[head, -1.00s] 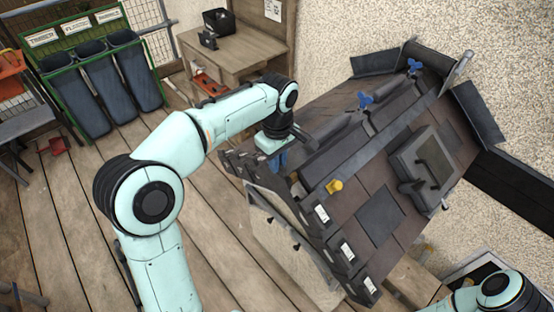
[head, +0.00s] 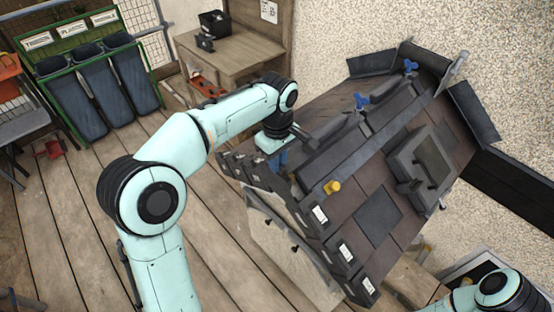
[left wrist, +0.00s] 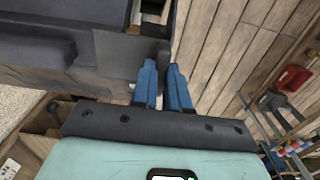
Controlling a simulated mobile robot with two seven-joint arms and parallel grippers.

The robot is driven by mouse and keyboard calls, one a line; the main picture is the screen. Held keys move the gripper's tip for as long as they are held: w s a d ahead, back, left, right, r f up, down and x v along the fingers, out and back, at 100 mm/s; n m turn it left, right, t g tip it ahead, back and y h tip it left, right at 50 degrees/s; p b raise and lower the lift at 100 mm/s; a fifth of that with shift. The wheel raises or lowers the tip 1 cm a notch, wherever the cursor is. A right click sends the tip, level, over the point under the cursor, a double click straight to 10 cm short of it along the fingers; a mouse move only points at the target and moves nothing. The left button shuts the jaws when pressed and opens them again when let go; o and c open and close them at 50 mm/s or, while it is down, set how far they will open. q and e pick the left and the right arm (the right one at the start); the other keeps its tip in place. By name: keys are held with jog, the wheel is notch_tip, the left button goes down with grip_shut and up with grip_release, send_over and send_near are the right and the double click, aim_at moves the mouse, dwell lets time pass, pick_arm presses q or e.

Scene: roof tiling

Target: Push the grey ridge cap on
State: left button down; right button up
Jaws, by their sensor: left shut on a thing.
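The small tiled roof (head: 340,205) stands at the right in the head view, with dark grey ridge caps (head: 338,131) along its top. My left gripper (head: 279,160) is at the near left end of the ridge, fingers pointing down. In the left wrist view, its blue fingers (left wrist: 164,88) are close together, shut at the edge of a flat grey piece (left wrist: 128,52), which seems to be the grey ridge cap's end. My right gripper is out of view; only part of the right arm shows at bottom right.
A roof window (head: 424,162) is at the right. A wooden bench (head: 237,57) and green bin rack (head: 80,65) stand behind. The plank floor is open at left.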

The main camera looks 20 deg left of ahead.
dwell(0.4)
pick_arm(q)
jog(key=c, duration=1.1)
grip_release()
jog(key=shift+o, duration=0.2)
jog(key=shift+r, duration=0.1)
jog(key=shift+r, duration=2.9)
